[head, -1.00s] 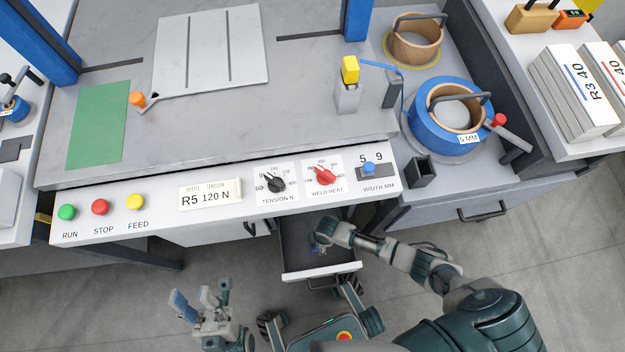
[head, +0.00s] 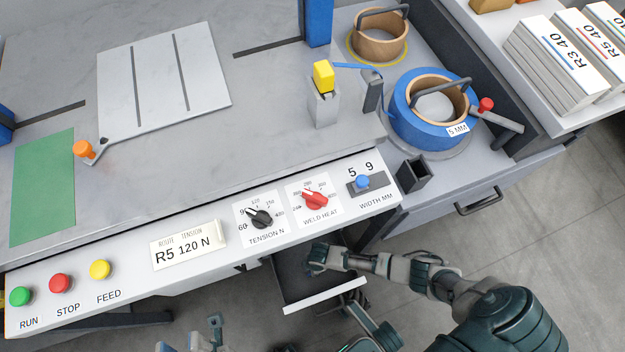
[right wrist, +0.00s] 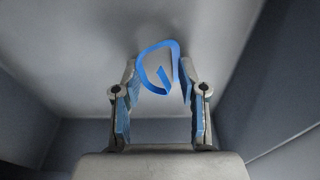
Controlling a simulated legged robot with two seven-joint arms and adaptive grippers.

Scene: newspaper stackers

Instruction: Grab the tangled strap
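The tangled strap (right wrist: 158,68) is a blue loop with a bent end. It lies in the open drawer (head: 325,296) under the control panel. In the right wrist view my right gripper (right wrist: 160,85) is open, with one finger on either side of the strap; I cannot tell whether they touch it. In the head view my right gripper (head: 317,258) is down inside the drawer, and the strap is hidden there. My left gripper (head: 192,338) is cut off at the bottom edge, its visible fingers apart and empty.
The control panel (head: 205,272) overhangs the drawer's back. The drawer walls (right wrist: 285,85) stand close around my right gripper. A blue strap reel (head: 405,125) sits on the bench at right, beside a small black open box (head: 411,174).

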